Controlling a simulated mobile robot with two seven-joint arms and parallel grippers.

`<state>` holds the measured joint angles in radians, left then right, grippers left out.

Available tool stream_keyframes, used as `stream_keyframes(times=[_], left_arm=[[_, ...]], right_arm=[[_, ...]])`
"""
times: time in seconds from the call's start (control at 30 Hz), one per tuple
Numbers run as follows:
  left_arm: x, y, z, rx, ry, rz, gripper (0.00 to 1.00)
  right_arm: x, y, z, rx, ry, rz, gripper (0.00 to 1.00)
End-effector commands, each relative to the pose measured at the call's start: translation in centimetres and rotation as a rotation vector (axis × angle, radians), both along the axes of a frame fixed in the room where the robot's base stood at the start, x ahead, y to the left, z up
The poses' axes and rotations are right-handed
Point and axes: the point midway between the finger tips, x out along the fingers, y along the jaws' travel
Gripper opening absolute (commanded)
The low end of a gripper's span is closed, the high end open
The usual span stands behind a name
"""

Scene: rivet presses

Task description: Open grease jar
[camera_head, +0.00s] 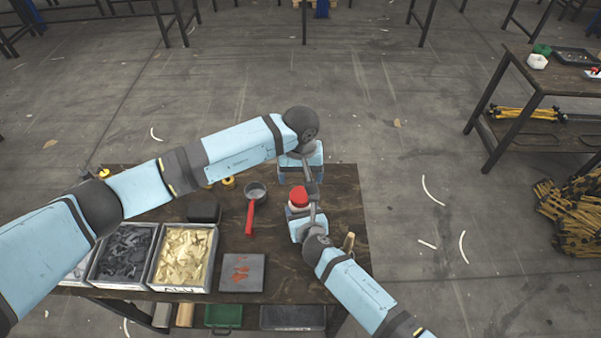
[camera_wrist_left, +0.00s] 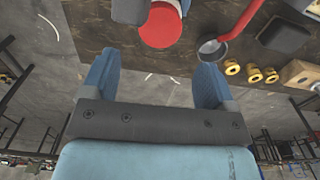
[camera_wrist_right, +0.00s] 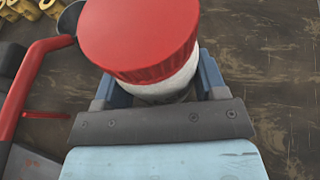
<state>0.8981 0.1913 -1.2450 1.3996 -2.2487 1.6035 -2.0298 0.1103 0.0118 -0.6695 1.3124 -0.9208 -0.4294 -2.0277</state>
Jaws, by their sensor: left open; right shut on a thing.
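The grease jar is white with a red lid (camera_head: 299,196) and stands near the right end of the workbench (camera_head: 340,195). My right gripper (camera_head: 301,212) is shut around the white body. In the right wrist view the white body (camera_wrist_right: 165,90) sits between the fingers, below the large red lid (camera_wrist_right: 140,40). The lid is on the jar. My left gripper (camera_wrist_left: 155,72) is open and empty. In the left wrist view the lid (camera_wrist_left: 160,27) lies just beyond its fingertips, apart from them. In the head view the left wrist partly hides that gripper, just behind the jar.
A red-handled ladle or pan (camera_head: 252,205) lies left of the jar. A bin of yellowish parts (camera_head: 183,258), a bin of dark parts (camera_head: 125,250) and a grey plate (camera_head: 242,272) are at the front left. A brass-coloured piece (camera_head: 348,242) stands near the right edge.

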Motion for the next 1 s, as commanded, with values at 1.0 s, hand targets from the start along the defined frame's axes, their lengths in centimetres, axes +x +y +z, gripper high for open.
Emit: stream_keyframes(times=[1.0], left_arm=[[0.0,0.0,-7.9,0.000,0.000,-0.026,0.73]], right_arm=[[0.0,0.0,0.1,0.000,-0.001,0.000,0.00]])
